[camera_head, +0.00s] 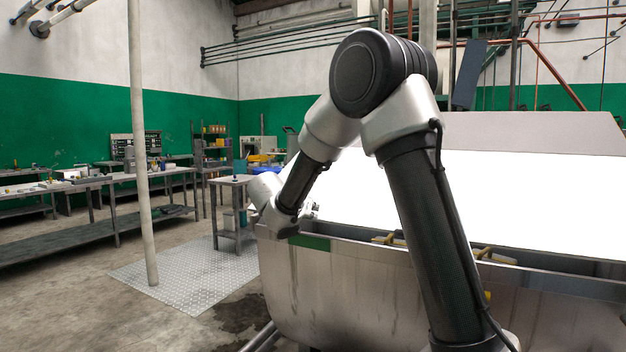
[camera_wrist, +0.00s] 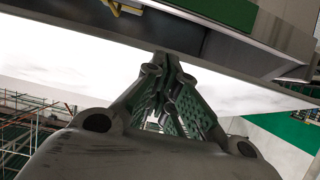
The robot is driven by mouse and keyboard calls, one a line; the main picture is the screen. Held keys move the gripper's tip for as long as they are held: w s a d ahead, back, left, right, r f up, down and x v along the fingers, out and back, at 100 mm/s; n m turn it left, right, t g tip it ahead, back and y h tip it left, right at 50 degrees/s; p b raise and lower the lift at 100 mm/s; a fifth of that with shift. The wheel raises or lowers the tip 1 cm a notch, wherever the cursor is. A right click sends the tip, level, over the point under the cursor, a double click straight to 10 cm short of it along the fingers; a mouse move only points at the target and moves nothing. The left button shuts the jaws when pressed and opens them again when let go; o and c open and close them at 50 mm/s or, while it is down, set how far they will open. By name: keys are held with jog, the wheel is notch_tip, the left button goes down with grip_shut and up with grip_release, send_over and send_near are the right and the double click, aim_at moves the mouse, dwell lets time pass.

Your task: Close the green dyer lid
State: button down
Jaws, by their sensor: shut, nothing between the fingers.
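The dyer is a large metal tub (camera_head: 345,290) with a green plate (camera_head: 310,242) on its front near the left corner. A broad, bright white panel, apparently the lid (camera_head: 520,195), slopes up behind the front rim. A dark gap with yellow parts shows between them, so the lid looks open. In the wrist view, the green plate (camera_wrist: 228,10) is at the top and the white panel (camera_wrist: 60,70) crosses behind the fingers. My gripper (camera_wrist: 168,62) is shut and empty, with its fingertips in front of the white panel; contact cannot be told. In the head view my arm largely hides it.
A pale pole (camera_head: 141,150) stands left of the dyer. Workbenches (camera_head: 120,185) line the left wall, and a small table (camera_head: 232,183) stands behind the tub's left end. The floor around the metal plate (camera_head: 190,275) is clear. A grey panel (camera_head: 530,130) rises behind the lid.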

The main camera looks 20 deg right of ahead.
notch_tip(320, 180, down, 7)
jog(key=w+d, duration=0.2)
jog(key=shift+d+f, duration=0.15)
jog(key=shift+d, duration=0.15)
jog(key=shift+f, duration=0.15)
